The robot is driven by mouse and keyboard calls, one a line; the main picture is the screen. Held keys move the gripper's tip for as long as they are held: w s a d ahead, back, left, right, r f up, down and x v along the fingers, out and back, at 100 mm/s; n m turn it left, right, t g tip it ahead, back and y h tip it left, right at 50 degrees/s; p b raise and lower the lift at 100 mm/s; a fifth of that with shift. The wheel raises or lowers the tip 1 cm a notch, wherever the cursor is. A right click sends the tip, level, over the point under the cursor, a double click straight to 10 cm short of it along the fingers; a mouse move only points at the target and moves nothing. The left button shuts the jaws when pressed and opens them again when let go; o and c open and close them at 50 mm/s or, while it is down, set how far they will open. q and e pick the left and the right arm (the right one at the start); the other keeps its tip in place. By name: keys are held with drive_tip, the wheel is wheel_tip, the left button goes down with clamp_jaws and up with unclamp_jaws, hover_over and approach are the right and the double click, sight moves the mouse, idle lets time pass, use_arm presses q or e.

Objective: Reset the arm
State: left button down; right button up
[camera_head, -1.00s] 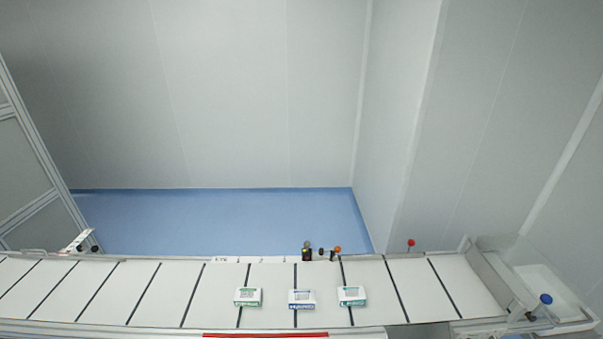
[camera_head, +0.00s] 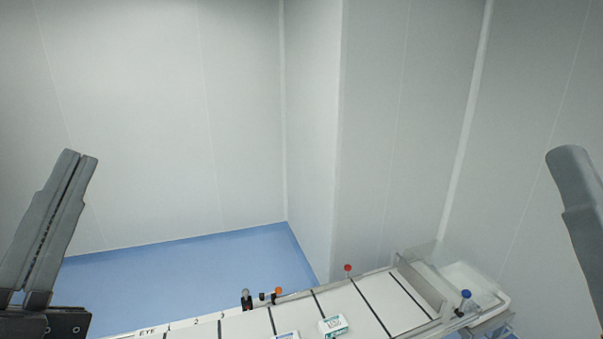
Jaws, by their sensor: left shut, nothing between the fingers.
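My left gripper (camera_head: 77,156) stands raised at the left edge of the head view. Its two grey fingers point up and lie close together, with nothing between them. My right gripper (camera_head: 570,152) shows only in part at the right edge, as a grey finger pointing up. Whether it is open or shut is not clear from this piece. Both grippers are above the conveyor and apart from everything on it.
The white conveyor (camera_head: 372,292) with black cross lines runs along the bottom. A white and green box (camera_head: 333,325) lies on it; another box (camera_head: 285,335) is cut off below. A clear bin (camera_head: 440,262) stands at its right end. Several small knobs line its far edge.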

use_arm(q)
drive_tip(key=s+r+n+p, duration=0.4)
drive_tip(key=r+n+p, duration=0.6)
drive_tip(key=r+p, duration=0.5)
drive_tip(key=shift+r+t+h, duration=0.3)
drive_tip(key=shift+r, duration=0.5)
